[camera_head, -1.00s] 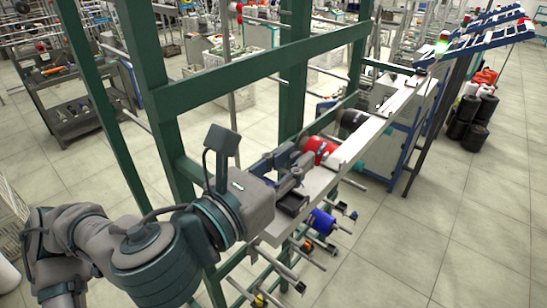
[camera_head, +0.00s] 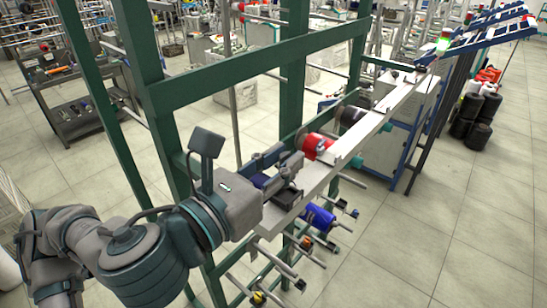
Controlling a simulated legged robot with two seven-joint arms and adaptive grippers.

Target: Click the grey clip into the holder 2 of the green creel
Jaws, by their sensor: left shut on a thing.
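The green creel (camera_head: 235,68) is a frame of green posts and crossbars that fills the middle of the head view. A pale rail (camera_head: 345,150) runs along its right side, with several holder rods sticking out below it. My left gripper (camera_head: 292,168) is at the near end of this rail, close to a dark block on it. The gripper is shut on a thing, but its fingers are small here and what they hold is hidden. I cannot make out the grey clip or tell which holder is holder 2. My right gripper is not in view.
A red bobbin (camera_head: 316,146) sits by the rail just beyond my left gripper. A blue bobbin (camera_head: 318,217) hangs on a rod below. A dark trolley (camera_head: 75,95) stands at the back left. Black canisters (camera_head: 480,122) stand at the right.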

